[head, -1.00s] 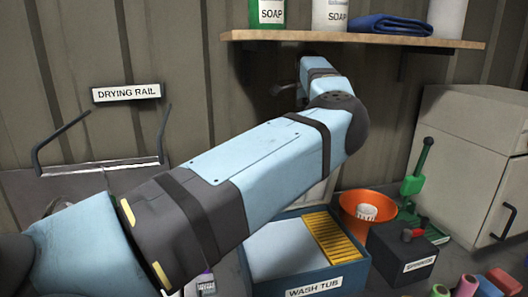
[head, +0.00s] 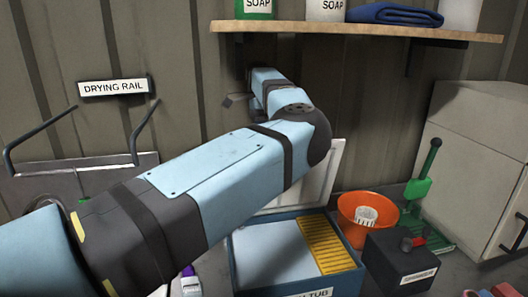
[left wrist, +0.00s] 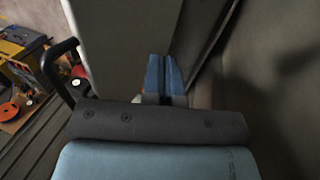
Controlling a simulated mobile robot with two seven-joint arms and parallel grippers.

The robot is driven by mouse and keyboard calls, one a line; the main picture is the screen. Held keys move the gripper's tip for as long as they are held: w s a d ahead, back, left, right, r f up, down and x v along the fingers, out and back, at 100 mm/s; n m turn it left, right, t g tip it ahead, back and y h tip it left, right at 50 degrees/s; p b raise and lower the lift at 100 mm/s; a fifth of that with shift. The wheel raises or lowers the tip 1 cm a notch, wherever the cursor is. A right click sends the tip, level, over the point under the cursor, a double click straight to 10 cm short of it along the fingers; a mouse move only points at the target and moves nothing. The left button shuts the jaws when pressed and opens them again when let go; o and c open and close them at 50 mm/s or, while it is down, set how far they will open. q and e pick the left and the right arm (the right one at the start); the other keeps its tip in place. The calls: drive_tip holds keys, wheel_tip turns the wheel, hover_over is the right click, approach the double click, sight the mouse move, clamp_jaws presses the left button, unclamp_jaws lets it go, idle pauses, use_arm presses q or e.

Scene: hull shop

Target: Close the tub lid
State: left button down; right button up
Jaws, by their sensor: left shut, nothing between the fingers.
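The wash tub (head: 345,282) is a blue box at the lower middle of the head view. It has a pale inside and a yellow ribbed board at its right. Its lid (head: 326,178), a pale panel, stands raised along the tub's back, partly hidden by my left arm. My left arm reaches across the tub towards the wall, its far end under the shelf. In the left wrist view my left gripper (left wrist: 165,78) has its blue fingers together and holds nothing. A pale panel beside it may be the lid; contact cannot be told. My right gripper is not in view.
A shelf (head: 380,30) with soap containers and a folded blue cloth overhangs my arm. A cabinet (head: 465,155) is farther right, and a drying rail (head: 80,168) is at left.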

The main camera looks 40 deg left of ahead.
use_arm(q)
drive_tip(key=s+d+f, duration=0.1)
drive_tip(key=s+d+f+p, duration=0.1)
drive_tip(key=f, duration=0.1)
drive_tip(key=s+d+f+p, duration=0.1)
drive_tip(key=d+f, duration=0.1)
drive_tip(key=shift+s, duration=0.15)
drive_tip(key=shift+f, duration=0.15)
